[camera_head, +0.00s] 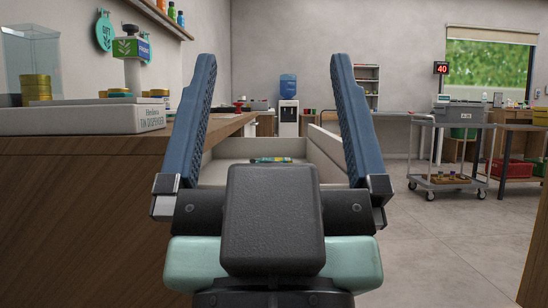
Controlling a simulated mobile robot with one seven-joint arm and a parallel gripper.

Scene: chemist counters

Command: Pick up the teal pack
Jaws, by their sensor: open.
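My gripper (273,62) is open and empty, its two long blue fingers spread wide and pointing away from me. A small flat item with teal and yellow on it (270,160) shows low between the fingers, beyond the gripper's body. It looks like the teal pack, but it is small and seen almost edge-on. It lies inside a pale open drawer or bin (312,155) and is apart from the fingers. My gripper's dark body hides the near part of the bin.
A wooden counter (80,220) runs along the left, with a grey-white tray (82,120) and stacked yellow tins (36,88) on top. A water cooler (288,105) stands at the back. A grey trolley (450,150) stands at right. The floor (430,240) at right is clear.

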